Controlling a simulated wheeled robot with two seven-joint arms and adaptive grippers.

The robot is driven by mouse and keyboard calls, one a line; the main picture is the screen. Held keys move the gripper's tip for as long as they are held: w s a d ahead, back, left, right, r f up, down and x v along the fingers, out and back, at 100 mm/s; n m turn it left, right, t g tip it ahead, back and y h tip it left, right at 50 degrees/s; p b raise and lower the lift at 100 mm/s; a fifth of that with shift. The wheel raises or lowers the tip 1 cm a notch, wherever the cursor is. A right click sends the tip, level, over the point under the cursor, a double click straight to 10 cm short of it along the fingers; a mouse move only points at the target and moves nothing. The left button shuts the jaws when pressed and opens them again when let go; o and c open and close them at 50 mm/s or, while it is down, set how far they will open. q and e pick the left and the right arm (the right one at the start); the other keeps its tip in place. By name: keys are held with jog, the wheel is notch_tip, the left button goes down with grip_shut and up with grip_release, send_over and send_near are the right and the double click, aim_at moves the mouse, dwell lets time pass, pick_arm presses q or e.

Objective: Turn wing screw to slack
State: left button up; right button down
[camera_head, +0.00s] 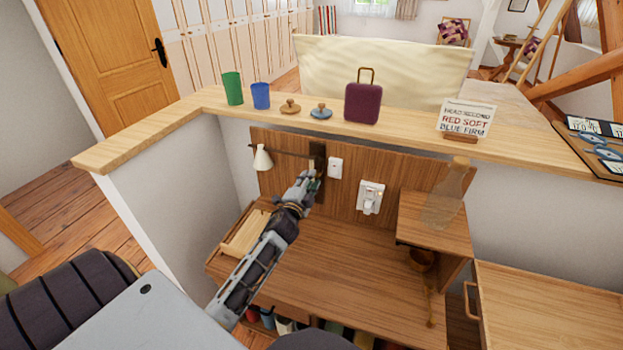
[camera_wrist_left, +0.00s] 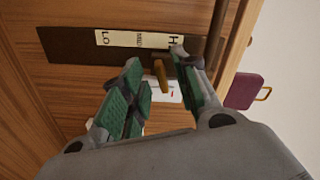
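A small brass-coloured piece, probably the wing screw (camera_wrist_left: 161,75), stands out from a dark plate (camera_wrist_left: 75,45) on the wooden back panel. A pale label strip on that plate reads LO at one end and starts with H at the other. My left gripper (camera_head: 308,180) is at the plate (camera_head: 319,158) in the head view and hides the screw there. In the left wrist view the gripper's green-padded fingers (camera_wrist_left: 157,62) are apart, with the brass piece between them, closer to the right finger. Contact cannot be told. My right gripper is not in view.
A lamp with a white shade (camera_head: 262,158) hangs left of the plate. A white switch (camera_head: 335,168) and a dial box (camera_head: 370,197) are to its right. Cups, lids and a purple case (camera_head: 363,102) stand on the ledge above. The desk top (camera_head: 340,265) is mostly clear.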

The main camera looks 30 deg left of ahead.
pick_arm(q)
jog(key=v, duration=0.8)
jog(key=shift+s, duration=0.3)
dwell(0.7)
